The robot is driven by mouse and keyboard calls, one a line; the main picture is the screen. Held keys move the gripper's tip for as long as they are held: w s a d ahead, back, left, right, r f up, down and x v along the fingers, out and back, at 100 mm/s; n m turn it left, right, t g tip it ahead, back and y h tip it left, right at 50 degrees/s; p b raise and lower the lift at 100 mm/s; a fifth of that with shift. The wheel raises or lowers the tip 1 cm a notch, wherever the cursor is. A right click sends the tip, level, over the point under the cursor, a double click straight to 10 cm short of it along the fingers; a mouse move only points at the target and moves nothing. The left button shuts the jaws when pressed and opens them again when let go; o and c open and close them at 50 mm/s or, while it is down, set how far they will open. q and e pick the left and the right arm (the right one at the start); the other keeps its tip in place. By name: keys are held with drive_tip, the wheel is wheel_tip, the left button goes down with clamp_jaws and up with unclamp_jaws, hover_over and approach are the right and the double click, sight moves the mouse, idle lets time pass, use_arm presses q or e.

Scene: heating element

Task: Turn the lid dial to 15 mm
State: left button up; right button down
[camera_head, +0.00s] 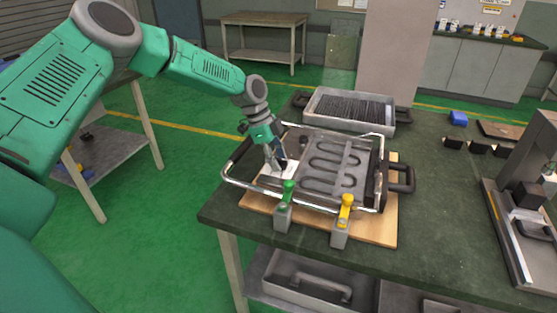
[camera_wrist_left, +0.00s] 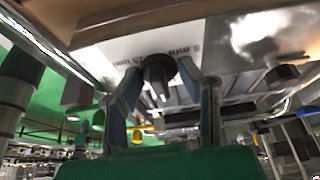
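The heating device (camera_head: 335,165) has a grey plate lid with a looping raised element and a chrome handle frame, and rests on a wooden board (camera_head: 375,230). My left gripper (camera_head: 278,163) reaches down to the white label plate (camera_head: 284,170) at the device's left side. In the left wrist view, the black lid dial (camera_wrist_left: 157,75) sits on the label plate (camera_wrist_left: 185,42), which carries printed mm marks. The fingers of my left gripper (camera_wrist_left: 160,85) are on both sides of the dial and appear to touch it. The dial's exact setting cannot be read. My right gripper is not in view.
A green-topped clamp (camera_head: 286,200) and a yellow-topped clamp (camera_head: 344,215) stand at the device's front edge. A metal tray (camera_head: 350,107) with dark rods lies behind it. The front right tabletop is clear.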

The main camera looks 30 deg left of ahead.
use_arm(q)
drive_tip(key=shift+r, duration=0.15)
drive_tip(key=shift+a+r, duration=0.15)
drive_tip(key=shift+r, duration=0.2)
drive_tip(key=w+v, duration=0.1)
drive_tip(key=v, duration=0.9)
drive_tip(key=shift+s+a+r, duration=0.35)
drive_tip(key=shift+s, duration=0.15)
